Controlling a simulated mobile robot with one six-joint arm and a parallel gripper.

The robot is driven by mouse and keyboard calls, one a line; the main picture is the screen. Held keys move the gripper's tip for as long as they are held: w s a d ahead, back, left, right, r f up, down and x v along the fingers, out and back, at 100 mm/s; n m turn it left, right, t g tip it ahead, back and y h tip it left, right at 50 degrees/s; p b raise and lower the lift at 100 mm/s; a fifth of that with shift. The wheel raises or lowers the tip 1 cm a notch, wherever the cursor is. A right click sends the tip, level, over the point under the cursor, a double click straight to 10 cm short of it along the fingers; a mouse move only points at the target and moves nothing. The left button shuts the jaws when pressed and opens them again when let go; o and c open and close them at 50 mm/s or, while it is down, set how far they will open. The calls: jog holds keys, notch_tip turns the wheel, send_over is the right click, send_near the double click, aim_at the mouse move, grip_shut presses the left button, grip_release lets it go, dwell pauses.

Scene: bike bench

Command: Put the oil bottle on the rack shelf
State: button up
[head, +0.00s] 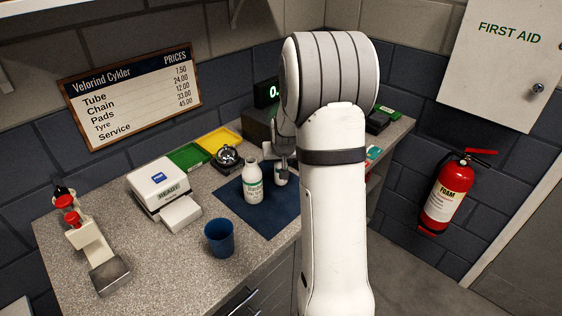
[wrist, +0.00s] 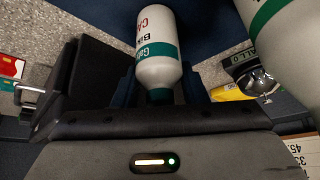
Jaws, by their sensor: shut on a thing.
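My gripper (head: 279,160) is shut on a small white bottle (head: 281,176) with a green band, over the blue mat (head: 264,215) on the bench. In the wrist view, the held bottle (wrist: 158,68) sits between the dark fingers, its label partly readable as "Bik" and "CA". A larger white bottle (head: 253,182) with a green label stands upright on the mat, just left of the held one. I cannot tell from the labels which is the oil bottle, nor whether the held bottle touches the mat. The rack shelf is not clearly identifiable; my arm hides part of the bench's right end.
A blue cup (head: 219,239) stands near the bench's front edge. Small coloured packets (head: 373,153) show at the right end. A fire extinguisher (head: 448,194) hangs right.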

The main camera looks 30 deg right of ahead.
jog(key=shift+f, duration=0.2)
jog(key=o, duration=1.1)
jog(key=shift+f, duration=0.1)
jog(key=shift+o, duration=0.2)
